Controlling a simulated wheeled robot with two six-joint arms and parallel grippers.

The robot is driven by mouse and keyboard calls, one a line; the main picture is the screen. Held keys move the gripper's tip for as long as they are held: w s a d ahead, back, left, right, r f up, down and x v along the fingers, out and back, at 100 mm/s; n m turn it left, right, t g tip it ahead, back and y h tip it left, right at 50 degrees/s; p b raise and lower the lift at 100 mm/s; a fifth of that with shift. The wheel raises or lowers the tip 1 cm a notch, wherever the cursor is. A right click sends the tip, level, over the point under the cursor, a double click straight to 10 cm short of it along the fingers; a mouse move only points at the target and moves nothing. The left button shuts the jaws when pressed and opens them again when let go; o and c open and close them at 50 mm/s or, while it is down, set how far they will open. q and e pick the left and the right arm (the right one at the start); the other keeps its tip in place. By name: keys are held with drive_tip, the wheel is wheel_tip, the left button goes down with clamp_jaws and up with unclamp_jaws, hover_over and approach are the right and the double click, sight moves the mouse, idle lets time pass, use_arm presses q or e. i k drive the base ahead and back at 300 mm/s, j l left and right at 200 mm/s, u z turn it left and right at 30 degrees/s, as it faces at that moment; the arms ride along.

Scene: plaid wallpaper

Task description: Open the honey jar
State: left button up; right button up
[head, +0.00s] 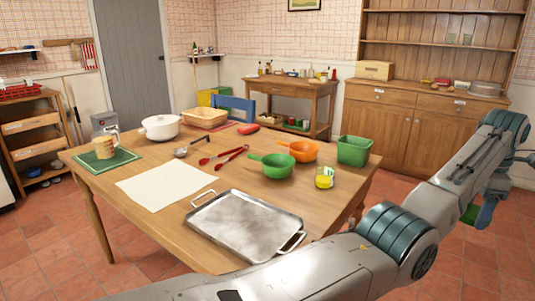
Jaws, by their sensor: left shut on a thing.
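A small jar with yellow contents (325,178) stands upright on the wooden table (220,185), near its right edge; I take it for the honey jar. At this size I cannot tell whether a lid is on it. My left arm crosses the bottom of the head view and bends up at the right. My left gripper (481,214) hangs over the floor at the far right, well away from the jar. It is shut on a small green thing (468,213), mostly hidden, which I cannot identify. My right gripper is out of view.
A metal tray (243,225) lies at the table's near edge. A green colander (278,166), an orange colander (303,151) and a green tub (354,150) stand around the jar. Red tongs (230,157) and a white sheet (165,184) lie further left. A wooden dresser (425,120) stands behind.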

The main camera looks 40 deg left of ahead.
sight(325, 172)
drive_tip(key=j+z, duration=0.2)
drive_tip(key=j, duration=0.65)
drive_tip(key=k+j+z, duration=0.1)
drive_tip(key=j+z, duration=0.15)
drive_tip(key=j, duration=0.65)
